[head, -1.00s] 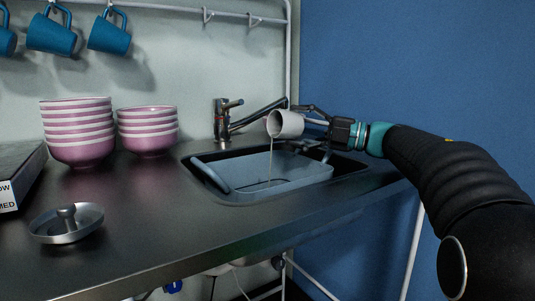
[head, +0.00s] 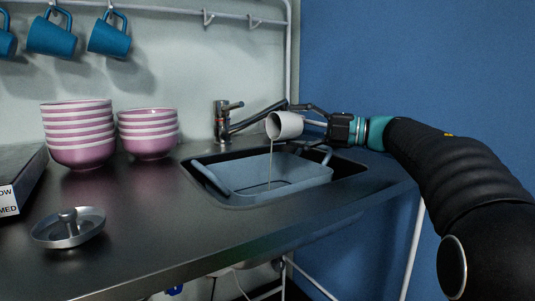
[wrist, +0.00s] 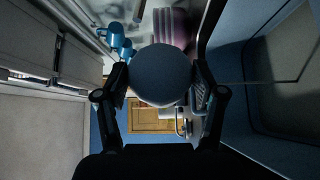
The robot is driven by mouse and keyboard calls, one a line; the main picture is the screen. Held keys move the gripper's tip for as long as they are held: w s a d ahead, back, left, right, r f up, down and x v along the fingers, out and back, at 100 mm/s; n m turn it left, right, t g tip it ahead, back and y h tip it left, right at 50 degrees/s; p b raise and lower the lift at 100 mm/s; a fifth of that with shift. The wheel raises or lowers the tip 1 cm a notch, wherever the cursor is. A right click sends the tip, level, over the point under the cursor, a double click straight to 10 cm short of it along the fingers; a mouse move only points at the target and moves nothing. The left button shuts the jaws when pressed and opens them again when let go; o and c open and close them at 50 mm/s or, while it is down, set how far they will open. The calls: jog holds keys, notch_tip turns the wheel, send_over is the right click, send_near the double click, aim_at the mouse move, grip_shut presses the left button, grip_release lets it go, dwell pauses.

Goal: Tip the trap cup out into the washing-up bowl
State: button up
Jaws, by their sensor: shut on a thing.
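The trap cup (head: 287,126), a pale grey-white cup, is tilted with its mouth to the left over the sink. A thin stream of liquid (head: 270,165) runs from its lip down into the washing-up bowl (head: 300,176). The bowl is grey-blue with raised handles and sits in the dark sink. My gripper (head: 312,124) is shut on the cup from the right, above the bowl. In the wrist view the cup (wrist: 162,75) is a round grey shape between the two fingers. The inside of the cup is mostly hidden.
A tap (head: 222,120) stands behind the sink, its spout reaching behind the cup. Two stacks of pink bowls (head: 80,135) stand left of the sink. A metal lid (head: 68,227) lies on the front-left counter. Blue mugs (head: 108,38) hang from a rail above.

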jog(key=shift+s+a+r+n+h+p, duration=0.1)
jog(key=shift+a+r+n+h+p, duration=0.05)
jog(key=shift+r+n+h+p, duration=0.3)
dwell(0.5)
jog(key=shift+f, duration=0.15)
jog(key=shift+d+f+m+y+b, duration=0.2)
jog(key=shift+f+m+y+b, duration=0.35)
jog(key=shift+f+b, duration=0.35)
jog(key=w+d+r+m+t+h+p, duration=0.1)
jog(key=r+m+t, duration=0.5)
jog(key=m, duration=0.6)
jog(key=w+d+r+m+t+h+p, duration=0.2)
jog(key=r+m+t, duration=0.4)
jog(key=m+t, duration=0.3)
jog(key=d+m+p, duration=0.1)
jog(key=m, duration=0.3)
jog(key=shift+t, duration=0.3)
